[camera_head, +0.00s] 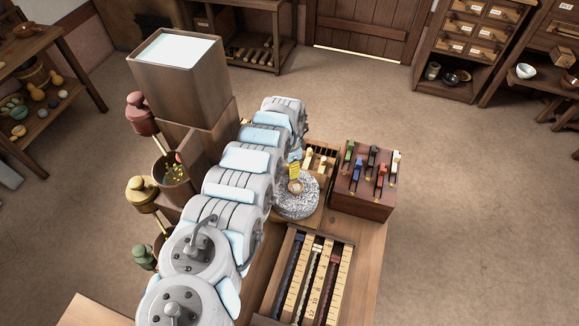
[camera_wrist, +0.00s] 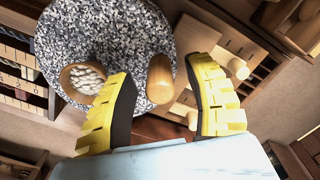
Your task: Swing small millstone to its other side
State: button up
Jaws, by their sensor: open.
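The small millstone (camera_head: 298,206) is a grey speckled round stone on the wooden bench, and it fills the upper left of the wrist view (camera_wrist: 130,28). A wooden upright peg (camera_wrist: 160,82) stands near its rim. A wooden-rimmed opening with pale grains (camera_wrist: 82,78) is beside it, partly behind a finger; it also shows in the head view (camera_head: 296,187). My gripper (camera_wrist: 160,72) has yellow fingers with dark pads, spread open. The peg appears between the fingers, with gaps on both sides; its depth relative to the fingertips is unclear. In the head view my gripper (camera_head: 294,170) is over the stone, partly hidden by my arm.
A dark box with coloured levers (camera_head: 366,178) stands right of the stone. A slider tray (camera_head: 312,275) lies in front. Small pale knobs (camera_head: 318,157) sit behind the stone. A tall wooden box (camera_head: 181,78) and a bowl of seeds (camera_head: 174,170) are left of my arm.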

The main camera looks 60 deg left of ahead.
grip_shut()
